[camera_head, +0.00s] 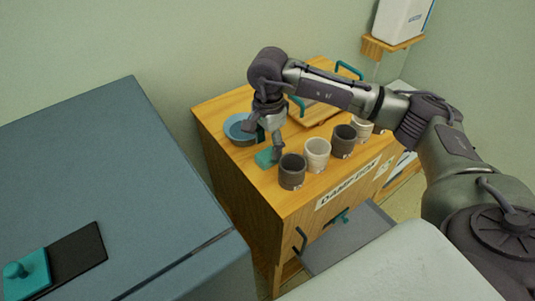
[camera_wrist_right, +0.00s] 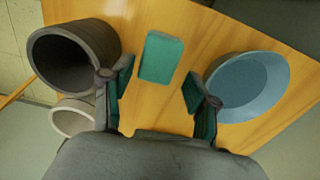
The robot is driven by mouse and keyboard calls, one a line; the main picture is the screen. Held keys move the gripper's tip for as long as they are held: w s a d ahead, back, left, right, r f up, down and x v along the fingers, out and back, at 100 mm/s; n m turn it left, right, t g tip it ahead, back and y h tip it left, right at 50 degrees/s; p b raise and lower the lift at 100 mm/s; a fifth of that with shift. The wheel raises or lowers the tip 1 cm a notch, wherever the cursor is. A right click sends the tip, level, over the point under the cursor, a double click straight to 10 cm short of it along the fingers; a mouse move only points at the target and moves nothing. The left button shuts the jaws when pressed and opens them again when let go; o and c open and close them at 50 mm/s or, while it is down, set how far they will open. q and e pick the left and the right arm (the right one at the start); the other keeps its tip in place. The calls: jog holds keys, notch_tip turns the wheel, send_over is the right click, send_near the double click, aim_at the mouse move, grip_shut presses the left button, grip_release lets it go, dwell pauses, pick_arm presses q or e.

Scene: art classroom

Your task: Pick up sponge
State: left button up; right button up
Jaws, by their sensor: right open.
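The sponge is a small teal block (camera_head: 266,157) lying flat on the wooden cabinet top, between the blue bowl and the dark cup at the front. In the right wrist view the sponge (camera_wrist_right: 161,57) lies ahead of the fingertips, roughly midway between them. My right gripper (camera_head: 268,143) points down just above the sponge. Its fingers are spread, and in the wrist view the open gripper (camera_wrist_right: 158,92) holds nothing. My left gripper is not in view.
A blue bowl (camera_head: 238,128) and a dark cup (camera_head: 292,171) stand close on either side of the gripper. A light cup (camera_head: 317,154) and other cups line the cabinet's front edge. A wooden board (camera_head: 312,115) lies behind. A grey-blue table (camera_head: 110,170) is at left.

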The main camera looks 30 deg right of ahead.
aim_at(267, 154)
jog(key=f+p, duration=0.1)
jog(key=f, duration=0.2)
jog(key=shift+s+a+f+p, duration=0.15)
jog(key=shift+s+a+p, duration=0.05)
jog(key=shift+p, duration=0.2)
jog(key=shift+w+f, duration=0.1)
jog(key=shift+f, duration=0.25)
jog(key=c, duration=0.6)
